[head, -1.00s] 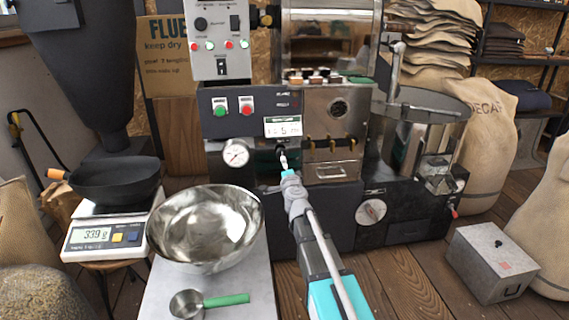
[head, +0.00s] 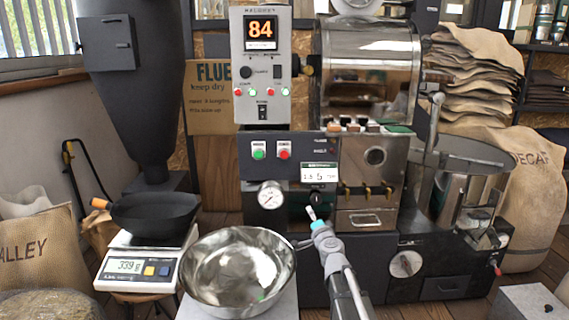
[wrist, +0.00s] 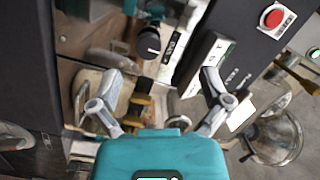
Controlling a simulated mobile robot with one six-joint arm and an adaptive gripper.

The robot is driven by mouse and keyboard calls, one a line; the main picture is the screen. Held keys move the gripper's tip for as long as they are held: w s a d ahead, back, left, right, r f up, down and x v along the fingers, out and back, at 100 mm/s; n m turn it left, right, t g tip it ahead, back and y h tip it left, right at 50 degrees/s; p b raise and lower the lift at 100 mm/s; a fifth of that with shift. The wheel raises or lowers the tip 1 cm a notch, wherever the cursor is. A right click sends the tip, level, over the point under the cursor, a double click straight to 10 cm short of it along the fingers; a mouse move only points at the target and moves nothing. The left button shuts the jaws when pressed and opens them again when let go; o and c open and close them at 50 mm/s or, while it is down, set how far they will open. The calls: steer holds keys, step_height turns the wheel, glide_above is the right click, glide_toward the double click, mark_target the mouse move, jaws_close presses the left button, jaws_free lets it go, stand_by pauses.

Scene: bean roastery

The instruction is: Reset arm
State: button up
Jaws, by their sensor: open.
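My arm reaches up from the bottom of the head view, and my gripper (head: 311,212) is in front of the roaster's lower front panel, near a dark knob under the small display. In the wrist view my gripper (wrist: 162,88) has its two grey fingers spread wide with nothing between them. A black knob (wrist: 149,42) lies beyond the fingertips, apart from them. The roaster (head: 370,150) is a dark and steel machine with a red and a green button, a dial gauge and a control box reading 84.
A steel bowl (head: 238,272) stands on a pale surface left of my arm. A scale (head: 140,262) reading 339 g carries a black pan (head: 155,215). Burlap sacks (head: 530,195) and a grey metal box (head: 527,303) are at the right. Some wooden floor shows at the lower right.

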steer(key=s+a+f+n+g+y+p, duration=0.2)
steer(key=s+a+f+n+g, duration=0.15)
steer(key=s+n, duration=0.2)
steer(key=s+a+f+n+g+y+p, duration=0.2)
steer(key=s+n+g, duration=0.25)
steer(key=s, duration=0.25)
steer(key=s+d+f+n+g+h+p, duration=0.1)
steer(key=s+d+f+g+h+p, duration=0.15)
steer(key=s+d+g, duration=0.45)
steer(key=s+d+f+g+h+p, duration=0.1)
steer(key=s+d+g+h+p, duration=0.2)
steer(key=s, duration=0.7)
step_height(320, 180, up, 37)
steer(key=h+p, duration=0.1)
steer(key=p, duration=3.5)
steer(key=shift+d+r+p, duration=0.2)
steer(key=shift+d+p, duration=0.15)
steer(key=shift+d, duration=0.05)
steer(key=shift+s, duration=0.1)
